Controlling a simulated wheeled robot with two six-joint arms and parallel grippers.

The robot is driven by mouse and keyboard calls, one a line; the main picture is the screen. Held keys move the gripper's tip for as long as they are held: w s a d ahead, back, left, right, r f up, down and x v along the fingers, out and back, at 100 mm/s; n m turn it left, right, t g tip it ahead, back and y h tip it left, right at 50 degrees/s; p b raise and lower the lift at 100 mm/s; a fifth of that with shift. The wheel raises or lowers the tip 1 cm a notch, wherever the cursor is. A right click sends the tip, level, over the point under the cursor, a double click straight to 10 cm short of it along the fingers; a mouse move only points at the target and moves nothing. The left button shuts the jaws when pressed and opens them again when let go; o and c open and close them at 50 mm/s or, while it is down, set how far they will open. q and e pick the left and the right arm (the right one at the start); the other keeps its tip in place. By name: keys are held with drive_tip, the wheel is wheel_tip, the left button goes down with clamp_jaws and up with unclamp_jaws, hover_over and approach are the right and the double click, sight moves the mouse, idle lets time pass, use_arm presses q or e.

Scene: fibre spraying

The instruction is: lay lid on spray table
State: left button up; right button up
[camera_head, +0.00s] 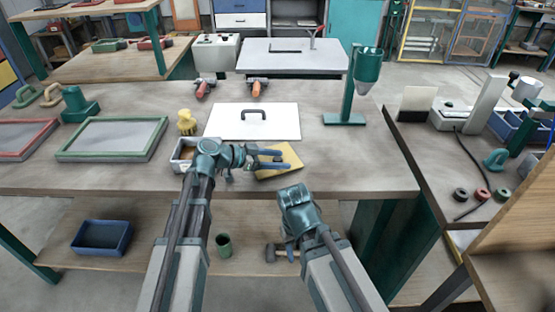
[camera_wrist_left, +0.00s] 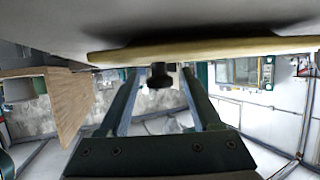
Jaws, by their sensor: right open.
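A flat yellow board (camera_head: 291,172) with a small dark knob lies on the near workbench (camera_head: 370,175). My left gripper (camera_head: 286,159) is over it, with its fingers apart on either side of the knob. In the left wrist view the board's edge (camera_wrist_left: 200,48) crosses the top, and the dark knob (camera_wrist_left: 160,76) shows between the fingers with gaps on both sides. A white panel with a black handle (camera_head: 230,122) lies flat just behind. I cannot tell which of the two is the lid. My right gripper (camera_head: 290,248) is open and low at the bench's front; its fingers are mostly hidden.
A light-topped table (camera_head: 270,65) with a dark bar stands behind; it may be the spray table. A green stand (camera_head: 347,105) rises right of the panel. Green-framed (camera_head: 112,138) and red-framed trays lie left. An open box (camera_head: 182,165) sits beside my left wrist.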

use_arm(q)
drive_tip(key=shift+r, duration=0.15)
drive_tip(key=p+v, duration=0.4)
drive_tip(key=v, duration=0.7)
drive_tip(key=shift+p, duration=0.35)
drive_tip(key=shift+s+a+r, duration=0.15)
drive_tip(key=shift+a, duration=0.3)
